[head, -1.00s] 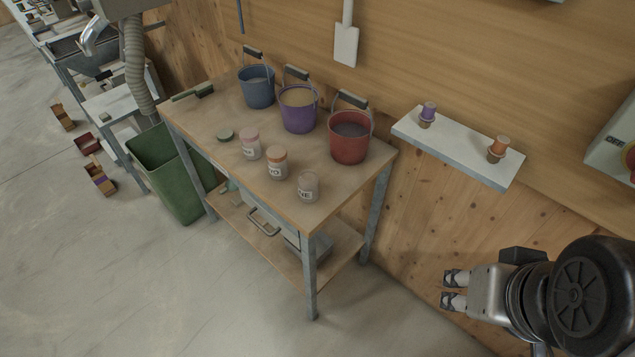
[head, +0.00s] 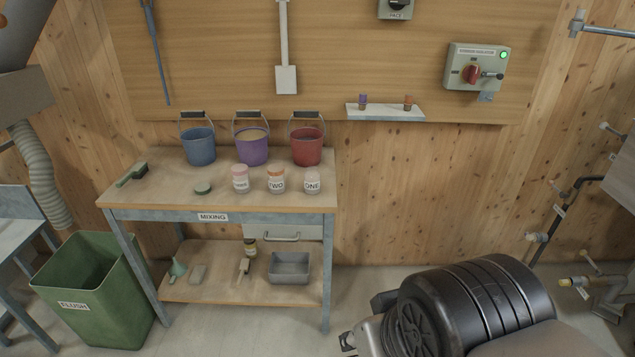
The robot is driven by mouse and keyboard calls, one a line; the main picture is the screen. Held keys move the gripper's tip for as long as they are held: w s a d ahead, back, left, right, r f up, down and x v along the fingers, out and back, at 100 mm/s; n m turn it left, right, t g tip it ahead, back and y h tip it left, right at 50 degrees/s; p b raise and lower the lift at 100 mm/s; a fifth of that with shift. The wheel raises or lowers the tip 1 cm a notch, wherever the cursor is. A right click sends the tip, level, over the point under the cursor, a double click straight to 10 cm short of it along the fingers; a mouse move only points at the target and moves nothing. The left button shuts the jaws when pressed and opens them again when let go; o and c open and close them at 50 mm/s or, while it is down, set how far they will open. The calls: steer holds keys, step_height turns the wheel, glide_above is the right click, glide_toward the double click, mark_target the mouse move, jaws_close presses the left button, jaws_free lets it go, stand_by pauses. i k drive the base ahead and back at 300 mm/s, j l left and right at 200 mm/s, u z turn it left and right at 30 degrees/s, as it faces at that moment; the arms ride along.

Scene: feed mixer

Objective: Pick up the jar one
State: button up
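The jar labelled ONE (head: 312,183) stands upright at the right end of the row of jars, near the front right corner of the mixing table (head: 150,205). It is pale with a whitish top. The jar labelled TWO (head: 276,181), with an orange lid, and a jar with a pink lid (head: 240,180) stand to its left. My gripper (head: 345,340) shows only in part at the bottom of the head view, in front of and below the table, well apart from the jars. My arm hides most of it.
Blue (head: 199,146), purple (head: 252,148) and red (head: 307,148) buckets stand behind the jars. A green lid (head: 203,188) and a brush (head: 132,174) lie to the left. A green bin (head: 95,290) stands left of the table. A small wall shelf (head: 385,113) is at right.

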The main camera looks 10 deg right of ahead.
mark_target(312, 176)
steer(key=k+j, duration=0.15)
steer(key=i+z, duration=0.15)
steer(key=i, duration=0.3)
steer(key=i+j+z, duration=0.1)
steer(key=i, duration=0.4)
steer(key=i+j+z, duration=0.15)
steer(key=i, duration=0.3)
steer(key=i+j+z, duration=0.1)
steer(key=i, duration=0.35)
steer(key=j, duration=0.1)
